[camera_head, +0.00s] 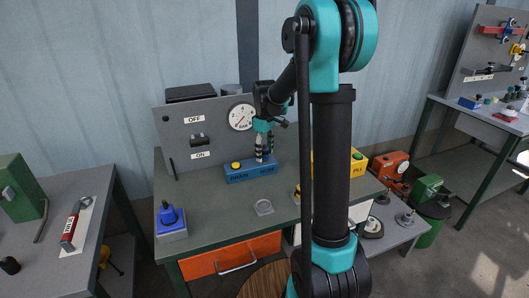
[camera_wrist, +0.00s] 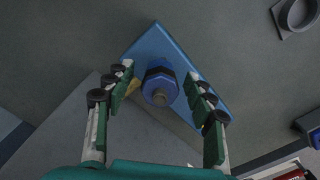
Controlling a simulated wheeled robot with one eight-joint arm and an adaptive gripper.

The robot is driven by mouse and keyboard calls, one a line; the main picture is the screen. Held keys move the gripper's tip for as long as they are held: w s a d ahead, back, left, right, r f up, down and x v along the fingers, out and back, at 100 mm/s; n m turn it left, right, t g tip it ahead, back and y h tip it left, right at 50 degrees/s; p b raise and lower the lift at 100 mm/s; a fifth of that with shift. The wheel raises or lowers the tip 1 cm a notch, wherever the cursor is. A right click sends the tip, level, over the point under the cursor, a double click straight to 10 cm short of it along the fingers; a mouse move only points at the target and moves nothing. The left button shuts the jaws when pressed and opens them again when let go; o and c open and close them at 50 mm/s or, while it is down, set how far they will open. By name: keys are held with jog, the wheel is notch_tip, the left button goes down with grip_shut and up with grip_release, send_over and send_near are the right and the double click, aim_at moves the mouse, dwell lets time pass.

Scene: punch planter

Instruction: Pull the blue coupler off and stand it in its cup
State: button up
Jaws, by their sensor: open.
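The blue coupler (camera_wrist: 161,78) stands on the blue block (camera_wrist: 156,40) in the wrist view, with a dull metal end showing at its centre. In the head view it is hidden or too small to tell from my fingers. My gripper (camera_wrist: 158,100) is open, with one finger on each side of the coupler and a visible gap to both. In the head view my gripper (camera_head: 265,157) points down over the blue block (camera_head: 248,175). A grey square holder with a round ring (camera_head: 264,207), probably the cup, sits empty in front of the block. It also shows in the wrist view (camera_wrist: 283,24).
A blue fitting on a pale-fronted base (camera_head: 171,216) stands at the bench's front left. A grey panel (camera_head: 178,125) with a gauge (camera_head: 241,117) rises behind. A yellow block (camera_head: 350,163) is to the right. The green bench top (camera_head: 215,218) is mostly clear.

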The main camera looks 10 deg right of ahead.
aim_at(264, 147)
jog(key=shift+c, duration=0.6)
grip_shut()
jog(key=shift+r, duration=0.1)
jog(key=shift+r, duration=0.5)
jog(key=shift+r, duration=0.35)
jog(key=shift+r, duration=0.35)
jog(key=shift+r, duration=0.35)
jog(key=shift+r, duration=0.35)
jog(key=shift+r, duration=0.3)
